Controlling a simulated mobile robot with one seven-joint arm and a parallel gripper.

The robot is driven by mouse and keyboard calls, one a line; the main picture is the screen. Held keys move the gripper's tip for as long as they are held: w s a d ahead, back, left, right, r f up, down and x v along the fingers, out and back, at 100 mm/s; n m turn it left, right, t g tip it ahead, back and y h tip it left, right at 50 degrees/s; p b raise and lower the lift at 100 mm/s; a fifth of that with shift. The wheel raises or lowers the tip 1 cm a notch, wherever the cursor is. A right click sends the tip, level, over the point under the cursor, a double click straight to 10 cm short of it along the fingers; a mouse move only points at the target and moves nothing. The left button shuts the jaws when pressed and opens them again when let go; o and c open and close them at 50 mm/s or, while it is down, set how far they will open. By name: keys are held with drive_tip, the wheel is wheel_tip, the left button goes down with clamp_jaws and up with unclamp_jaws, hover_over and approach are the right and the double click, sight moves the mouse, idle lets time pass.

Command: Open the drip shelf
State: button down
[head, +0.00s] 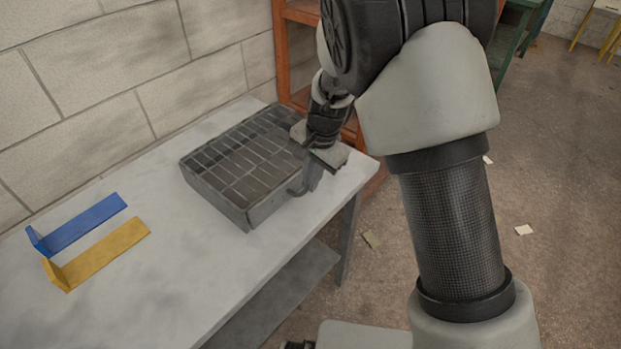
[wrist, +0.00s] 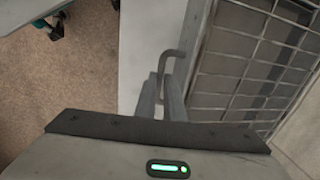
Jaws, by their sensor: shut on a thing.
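The drip shelf is a dark grey unit (head: 235,160) with a gridded top, standing on the pale bench in the head view. Its grid and side wall (wrist: 228,72) fill the right of the wrist view. A thin grey bar handle (wrist: 170,55) stands out from that wall. My gripper (head: 304,184) is at the unit's right-hand side, its fingers (wrist: 162,90) shut on the handle. In the head view my wrist hides part of the unit's far right corner, and the handle is mostly covered. I see no clear gap to show the shelf is open.
The bench top (head: 150,285) is clear in front of the unit. A blue bracket (head: 82,225) and a yellow bracket (head: 100,252) lie on it at the left. A block wall (head: 120,80) stands behind, and an orange rack (head: 290,55) is close behind my arm.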

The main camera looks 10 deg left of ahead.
drive_tip(key=s+d+b, duration=0.1)
drive_tip(key=s+d, duration=0.3)
drive_tip(key=d, duration=0.4)
drive_tip(key=shift+s+d, duration=0.2)
drive_tip(key=shift+s, duration=0.2)
drive_tip(key=c, duration=1.8)
unclamp_jaws()
drive_tip(key=shift+c, duration=0.2)
drive_tip(key=shift+r, duration=0.1)
wheel_tip(320, 180, up, 17)
drive_tip(key=s+d+p, duration=0.1)
drive_tip(key=d+p, duration=0.1)
drive_tip(key=p, duration=0.1)
drive_tip(key=shift+s+d, duration=0.3)
drive_tip(key=shift+d, duration=0.05)
